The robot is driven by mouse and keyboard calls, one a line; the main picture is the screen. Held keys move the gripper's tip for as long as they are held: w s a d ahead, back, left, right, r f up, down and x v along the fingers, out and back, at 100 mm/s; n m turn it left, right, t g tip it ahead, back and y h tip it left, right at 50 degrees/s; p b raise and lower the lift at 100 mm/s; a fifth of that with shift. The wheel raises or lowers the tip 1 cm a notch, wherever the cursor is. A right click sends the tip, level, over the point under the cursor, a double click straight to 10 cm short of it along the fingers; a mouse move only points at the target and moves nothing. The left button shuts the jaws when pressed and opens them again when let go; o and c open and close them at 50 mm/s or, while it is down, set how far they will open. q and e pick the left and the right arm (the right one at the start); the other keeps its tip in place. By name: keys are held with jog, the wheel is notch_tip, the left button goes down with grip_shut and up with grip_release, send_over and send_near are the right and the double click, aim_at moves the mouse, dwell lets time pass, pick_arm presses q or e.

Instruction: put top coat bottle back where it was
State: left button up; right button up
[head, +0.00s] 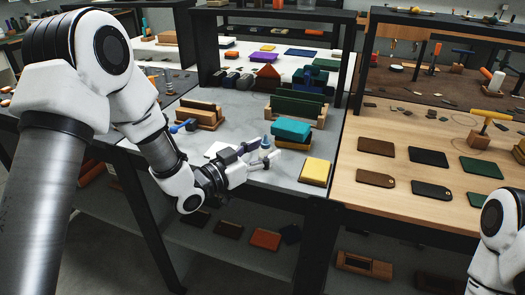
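My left gripper (266,154) is over the front part of the grey table, its fingers pointing right. A small bottle with a blue top (266,143) shows upright between or just behind the fingertips. It may be the top coat bottle, but no label is readable. Its lower part is hidden by the fingers, and I cannot tell whether they touch it or whether it is lifted. My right arm shows at the lower right edge, and its gripper is out of view.
A teal block on a wooden piece (291,130) stands just behind the gripper. A yellow pad (316,171) lies to its right, and a white sheet (217,149) to its left. Wooden holders stand farther back. The wooden table (400,222) at right bears several leather pieces.

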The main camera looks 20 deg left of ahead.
pick_arm(q)
jog(key=shift+r, duration=0.35)
jog(key=v, duration=1.1)
jog(key=s+f+n+g+y, duration=0.1)
jog(key=s+f+g+y, duration=0.2)
jog(key=f, duration=0.6)
jog(key=s+f+n+g+y, duration=0.1)
jog(key=s+f+n+g, duration=0.3)
jog(key=f, duration=0.6)
jog(key=s+f+m+g+y, duration=0.1)
jog(key=s+f+g+y, duration=0.2)
jog(key=f, duration=0.6)
jog(key=s+f+n+g+y, duration=0.1)
jog(key=s+f, duration=0.3)
jog(key=s, duration=0.4)
jog(key=s+a+f+n+g+y, duration=0.1)
jog(key=s+f+g, duration=0.3)
jog(key=s, duration=0.4)
jog(key=shift+f+n+y, duration=0.3)
jog(key=shift+f, duration=0.45)
jog(key=shift+s, duration=0.1)
